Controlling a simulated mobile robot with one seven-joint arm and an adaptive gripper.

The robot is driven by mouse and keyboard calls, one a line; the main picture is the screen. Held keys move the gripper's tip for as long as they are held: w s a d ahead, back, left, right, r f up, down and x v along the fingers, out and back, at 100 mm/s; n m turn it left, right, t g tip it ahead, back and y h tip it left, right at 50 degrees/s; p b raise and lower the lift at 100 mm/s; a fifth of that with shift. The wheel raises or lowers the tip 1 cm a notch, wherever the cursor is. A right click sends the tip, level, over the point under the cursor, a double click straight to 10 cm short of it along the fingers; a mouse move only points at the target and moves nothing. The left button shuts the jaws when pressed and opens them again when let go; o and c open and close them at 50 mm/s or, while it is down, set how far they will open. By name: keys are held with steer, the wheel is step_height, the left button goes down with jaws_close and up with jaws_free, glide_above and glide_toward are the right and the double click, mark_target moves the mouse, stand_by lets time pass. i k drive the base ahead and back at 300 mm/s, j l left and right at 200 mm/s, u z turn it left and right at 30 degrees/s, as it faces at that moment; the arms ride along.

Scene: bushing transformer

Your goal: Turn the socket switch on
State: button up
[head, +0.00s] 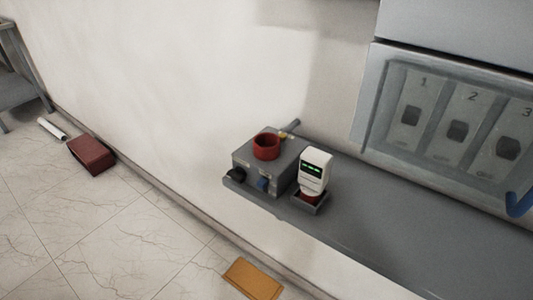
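A grey box (264,165) with a red round socket-like ring (266,146) on top sits at the left end of a grey shelf. A wall panel (376,100) at the right holds dark rocker-like switches marked 1 (411,115), 2 (458,131) and 3 (508,149). Their on or off state is unclear. My gripper is not in view.
A white device (315,170) with green lights stands upright in a small tray beside the box. The shelf (400,238) is bare to the right. A dark red block (91,154), a white cylinder (52,128) and an orange-brown piece (252,279) lie on the floor.

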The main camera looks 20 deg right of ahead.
mark_target(239, 175)
steer(key=k+j+z, duration=0.1)
steer(key=j+z, duration=0.25)
steer(key=k+j+z, duration=0.1)
steer(key=z, duration=0.25)
steer(key=k+j+z, duration=0.15)
steer(key=z, duration=0.2)
